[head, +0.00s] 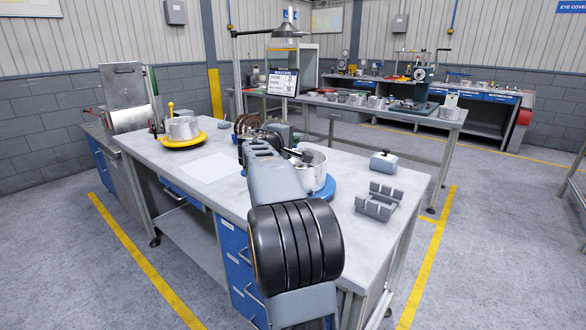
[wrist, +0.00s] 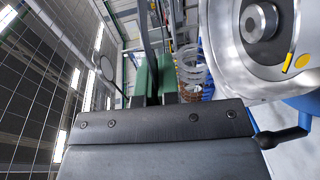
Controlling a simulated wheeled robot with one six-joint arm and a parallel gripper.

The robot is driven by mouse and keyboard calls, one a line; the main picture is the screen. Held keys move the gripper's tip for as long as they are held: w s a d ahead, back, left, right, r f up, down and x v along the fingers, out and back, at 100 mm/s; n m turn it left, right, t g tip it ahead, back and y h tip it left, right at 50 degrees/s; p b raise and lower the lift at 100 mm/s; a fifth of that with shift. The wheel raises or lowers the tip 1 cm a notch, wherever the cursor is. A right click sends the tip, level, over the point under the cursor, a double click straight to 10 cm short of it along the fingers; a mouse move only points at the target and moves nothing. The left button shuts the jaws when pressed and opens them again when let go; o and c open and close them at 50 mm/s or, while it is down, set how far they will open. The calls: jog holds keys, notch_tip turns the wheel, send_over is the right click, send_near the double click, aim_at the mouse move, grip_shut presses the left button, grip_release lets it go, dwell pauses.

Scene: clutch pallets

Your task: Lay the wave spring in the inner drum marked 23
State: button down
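My gripper (wrist: 154,82) shows two green fingers with a narrow dark gap between them in the wrist view. In the head view my own arm mostly hides it, over the middle of the near bench. A pale coiled ring stack, likely the wave spring (wrist: 193,62), shows just right of the fingers; I cannot tell whether they touch it. A silver drum with a central hub (wrist: 262,22) and a yellow mark fills the wrist view's upper right. In the head view a silver drum (head: 316,170) sits on a blue base (head: 327,188). No number 23 is readable.
Another silver drum (head: 184,128) sits on a yellow base (head: 182,142) at the bench's left. Brown rings (head: 246,126) stand behind my gripper. A grey cradle (head: 378,203) and small grey block (head: 384,162) are at right. A pale sheet (head: 210,167) lies flat at left.

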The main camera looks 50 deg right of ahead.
aim_at(301, 169)
jog(key=shift+f+b, duration=0.75)
jog(key=shift+f, duration=0.55)
jog(key=shift+f+b, duration=0.85)
jog(key=shift+f, duration=0.7)
notch_tip(301, 169, down, 5)
jog(key=b, duration=0.5)
jog(key=shift+r, duration=0.15)
